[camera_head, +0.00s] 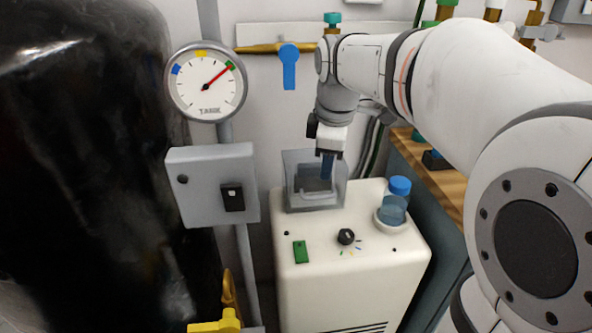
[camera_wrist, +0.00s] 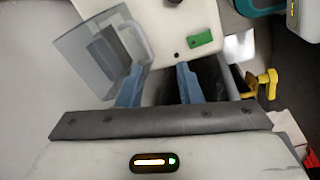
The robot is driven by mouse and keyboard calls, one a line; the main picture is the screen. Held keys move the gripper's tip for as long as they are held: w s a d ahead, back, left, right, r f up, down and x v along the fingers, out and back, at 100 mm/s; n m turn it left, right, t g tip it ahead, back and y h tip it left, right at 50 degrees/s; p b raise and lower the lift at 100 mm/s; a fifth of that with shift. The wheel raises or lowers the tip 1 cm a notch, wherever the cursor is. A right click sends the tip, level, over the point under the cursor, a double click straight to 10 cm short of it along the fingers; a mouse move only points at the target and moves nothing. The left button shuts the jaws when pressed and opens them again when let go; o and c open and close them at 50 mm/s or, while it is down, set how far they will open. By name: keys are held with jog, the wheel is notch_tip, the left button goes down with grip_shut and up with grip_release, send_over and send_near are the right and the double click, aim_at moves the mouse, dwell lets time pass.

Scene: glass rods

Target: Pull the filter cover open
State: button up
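The filter cover (camera_head: 299,169) is a see-through grey box-like cover at the back left of the white machine's top. It also shows at the upper left of the wrist view (camera_wrist: 75,58), with a pale curved handle (camera_wrist: 143,42) on its right side. My gripper (camera_head: 327,177) points down over the cover in the head view, its blue fingers overlapping it. In the wrist view my gripper (camera_wrist: 158,75) has its fingers apart with nothing held between them. The left finger overlaps the handle's lower end; I cannot tell if they touch.
The white machine (camera_head: 345,285) carries a green switch (camera_head: 301,252), a black knob (camera_head: 346,236) and a blue-capped bottle (camera_head: 395,201). A grey switch box (camera_head: 212,187) and a gauge (camera_head: 206,81) are at left. A wooden bench (camera_head: 437,180) stands at right.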

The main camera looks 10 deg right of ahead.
aim_at(318, 196)
jog(key=w+f+n+b, duration=0.1)
jog(key=f+b, duration=0.1)
jog(key=f, duration=0.2)
jog(key=w+f+n+b, duration=0.1)
jog(key=w+f+b, duration=0.1)
jog(key=f+b, duration=0.1)
jog(key=w+f+n+b, duration=0.2)
jog(key=f+b, duration=0.1)
jog(key=f, duration=0.2)
jog(key=shift+w+a, duration=0.1)
jog(key=shift+w, duration=0.15)
jog(key=shift+c, duration=0.5)
grip_shut()
